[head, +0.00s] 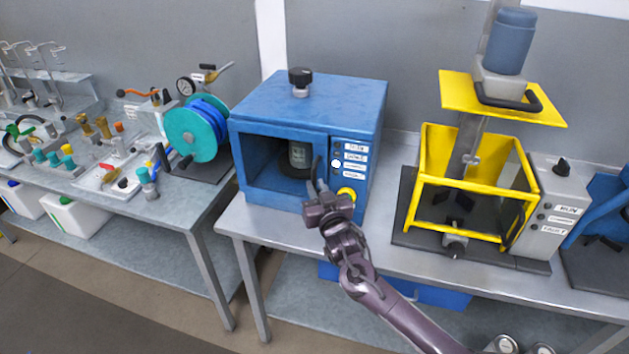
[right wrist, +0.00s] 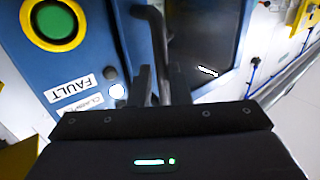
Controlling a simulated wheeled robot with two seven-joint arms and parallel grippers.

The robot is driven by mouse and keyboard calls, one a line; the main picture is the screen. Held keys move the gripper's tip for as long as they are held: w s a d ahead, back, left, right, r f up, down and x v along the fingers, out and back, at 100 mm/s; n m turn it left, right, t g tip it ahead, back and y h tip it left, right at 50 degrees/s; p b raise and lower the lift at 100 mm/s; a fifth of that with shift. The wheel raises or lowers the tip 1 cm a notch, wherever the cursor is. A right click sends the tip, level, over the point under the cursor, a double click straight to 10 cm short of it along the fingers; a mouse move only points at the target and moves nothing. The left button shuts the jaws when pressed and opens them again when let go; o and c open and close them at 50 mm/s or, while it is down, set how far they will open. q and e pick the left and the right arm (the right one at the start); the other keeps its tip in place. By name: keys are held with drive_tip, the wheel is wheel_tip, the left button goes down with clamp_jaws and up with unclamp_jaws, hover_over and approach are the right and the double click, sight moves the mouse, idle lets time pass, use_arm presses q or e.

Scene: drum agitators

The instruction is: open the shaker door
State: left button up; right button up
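The blue shaker (head: 262,106) stands on the middle bench. Its door (head: 283,201) has a blue frame around a dark window and looks closed. A dark container with a pale label (head: 298,154) shows behind the window. The black curved door handle (head: 315,168) is at the door's right edge; it also shows in the right wrist view (right wrist: 156,35). My right gripper (head: 319,187) is at the handle. In the right wrist view its fingers (right wrist: 161,88) stand close together on either side of the handle and appear shut on it. My left gripper is not in view.
The shaker's control panel (head: 353,165), with labels and a yellow-ringed button, is just right of the handle. A yellow-framed machine (head: 428,205) stands to the right. A teal and blue reel (head: 192,134) is on the left bench. The bench front (head: 262,222) below the door is clear.

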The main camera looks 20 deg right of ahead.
drive_tip(key=shift+w+a, duration=0.1)
drive_tip(key=shift+w, duration=0.85)
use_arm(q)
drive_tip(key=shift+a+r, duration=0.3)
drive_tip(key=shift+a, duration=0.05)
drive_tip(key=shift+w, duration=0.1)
use_arm(e)
clamp_jaws()
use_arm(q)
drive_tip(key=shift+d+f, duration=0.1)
use_arm(e)
drive_tip(key=shift+f, duration=0.1)
